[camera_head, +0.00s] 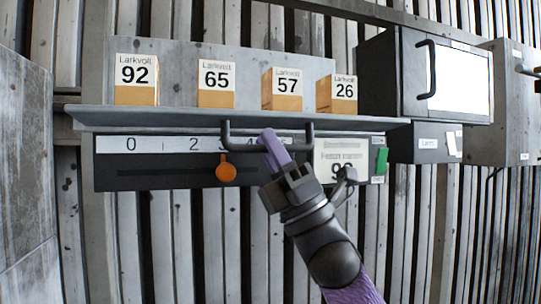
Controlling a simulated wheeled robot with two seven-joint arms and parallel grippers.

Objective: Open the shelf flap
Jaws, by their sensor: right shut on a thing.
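A long grey shelf flap (180,119) runs across the wall unit and looks roughly level, seen almost edge-on. A dark U-shaped handle (245,148) hangs at its front edge. My right gripper (274,143) reaches up from below. Its purple fingers are shut on the right part of the handle bar and hide a bit of it. My left gripper is out of view.
Several numbered boxes, such as the one marked 92 (136,82), stand above the flap. Below it are a number scale panel (150,172) with an orange knob (226,172) and a label plate (335,153). A dark cabinet (378,80) stands at the right.

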